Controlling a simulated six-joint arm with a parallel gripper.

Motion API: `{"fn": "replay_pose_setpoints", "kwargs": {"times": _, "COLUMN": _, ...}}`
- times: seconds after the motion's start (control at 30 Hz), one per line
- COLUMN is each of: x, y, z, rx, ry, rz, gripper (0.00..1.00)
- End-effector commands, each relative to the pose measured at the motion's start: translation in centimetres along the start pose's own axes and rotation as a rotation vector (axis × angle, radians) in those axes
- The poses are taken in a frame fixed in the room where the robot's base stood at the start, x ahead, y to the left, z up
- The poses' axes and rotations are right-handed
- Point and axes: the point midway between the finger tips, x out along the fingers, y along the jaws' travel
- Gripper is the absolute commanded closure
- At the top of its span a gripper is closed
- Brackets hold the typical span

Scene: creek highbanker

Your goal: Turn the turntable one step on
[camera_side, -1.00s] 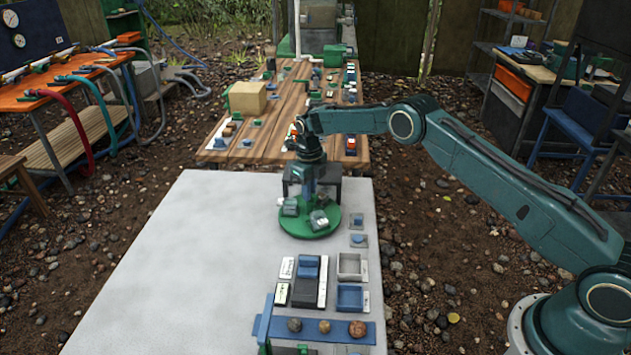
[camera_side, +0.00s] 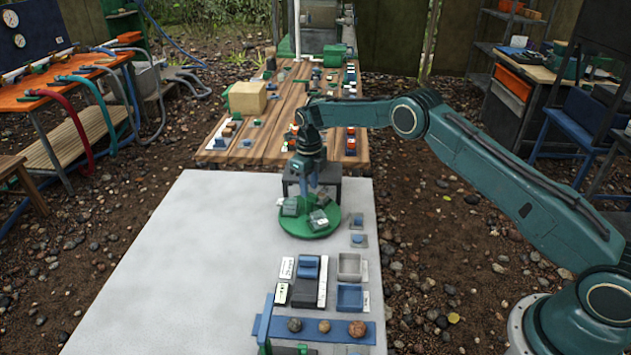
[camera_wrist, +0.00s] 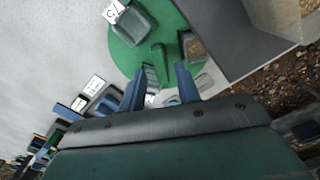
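The turntable is a green round disc (camera_side: 313,230) near the far right edge of the pale table, with grey-green blocks on it. In the wrist view the disc (camera_wrist: 122,58) carries a grey block with a white letter label (camera_wrist: 135,24) and a brown-topped block (camera_wrist: 194,46). A green upright peg (camera_wrist: 157,58) stands on the disc. My gripper (camera_wrist: 168,75) points down over the disc, its two blue fingers apart. The peg shows between and just beyond the fingertips; I cannot tell whether they touch it. My gripper (camera_side: 314,190) hides part of the disc in the side view.
A dark box-like stand (camera_side: 327,187) is close behind the turntable. Small blue pieces (camera_side: 358,240) lie to its right. Trays (camera_side: 350,297) and a blue rack with round stones (camera_side: 322,328) are in front. The left side of the pale table (camera_side: 180,250) is clear.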

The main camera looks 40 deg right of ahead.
Motion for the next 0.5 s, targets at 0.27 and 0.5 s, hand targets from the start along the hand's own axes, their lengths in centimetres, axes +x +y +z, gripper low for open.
{"fn": "replay_pose_setpoints", "kwargs": {"times": 0.27, "x": -2.0, "y": 0.0, "z": 0.0, "rx": 0.000, "ry": -0.001, "rz": 0.000, "gripper": 0.67}}
{"fn": "replay_pose_setpoints", "kwargs": {"times": 0.5, "x": -3.7, "y": 0.0, "z": 0.0, "rx": 0.000, "ry": 0.000, "rz": 0.000, "gripper": 0.67}}
